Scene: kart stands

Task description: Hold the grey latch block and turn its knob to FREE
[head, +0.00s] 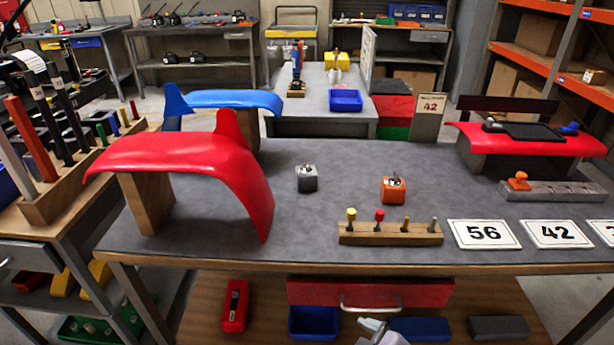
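The knob's setting and any lettering are too small to read. An orange block (393,190) with a similar metal knob stands to its right, apart from it. Nothing touches the grey block.
A wooden rack (390,239) of coloured pegs stands in front of the blocks. A red curved panel (180,158) on a wooden stand is at left. Number cards (481,234) and a metal rail (555,192) lie at right. Bare benchtop surrounds the grey block.

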